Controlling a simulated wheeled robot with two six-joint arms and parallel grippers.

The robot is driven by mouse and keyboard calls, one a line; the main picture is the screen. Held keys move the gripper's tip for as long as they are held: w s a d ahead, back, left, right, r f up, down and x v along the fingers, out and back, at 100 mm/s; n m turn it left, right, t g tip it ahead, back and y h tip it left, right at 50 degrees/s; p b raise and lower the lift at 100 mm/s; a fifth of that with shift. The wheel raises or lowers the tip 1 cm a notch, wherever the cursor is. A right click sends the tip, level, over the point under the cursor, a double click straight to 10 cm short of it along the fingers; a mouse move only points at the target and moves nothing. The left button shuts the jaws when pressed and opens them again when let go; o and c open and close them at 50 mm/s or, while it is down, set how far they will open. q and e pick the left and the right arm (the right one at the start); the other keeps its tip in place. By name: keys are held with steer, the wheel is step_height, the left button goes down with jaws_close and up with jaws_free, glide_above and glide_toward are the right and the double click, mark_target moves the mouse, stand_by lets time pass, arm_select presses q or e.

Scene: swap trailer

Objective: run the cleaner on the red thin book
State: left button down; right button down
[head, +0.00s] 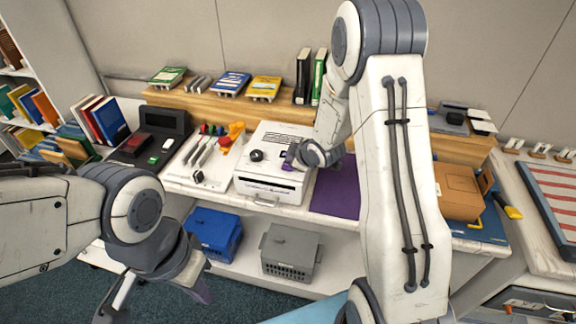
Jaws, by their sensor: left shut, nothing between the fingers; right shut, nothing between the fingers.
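A white box-shaped machine (265,186) with a round black knob and a front slot stands on the bench; it looks like the cleaner. My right gripper (290,158) is shut and empty at the top right part of this machine; I cannot tell whether it touches. My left gripper (203,291) is shut and empty, low in front of the bench. I cannot identify the red thin book for certain. A small dark red item (135,143) lies on the black stand at the left, and a red-covered book (89,104) stands in the row at the far left.
A purple mat (338,190) lies right of the machine, partly behind my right arm. A white tool tray (205,165) is left of it. Blue (213,232) and grey (288,252) crates sit on the lower shelf. A brown case (459,192) stands at the right.

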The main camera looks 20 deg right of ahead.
steer(key=shift+f+b, duration=0.45)
steer(key=shift+b, duration=0.05)
stand_by(0.4)
stand_by(0.3)
steer(key=shift+r+p, duration=0.7)
steer(key=shift+r, duration=0.15)
steer(key=shift+r, duration=0.1)
step_height(320, 180, up, 5)
steer(key=p, duration=0.4)
stand_by(0.4)
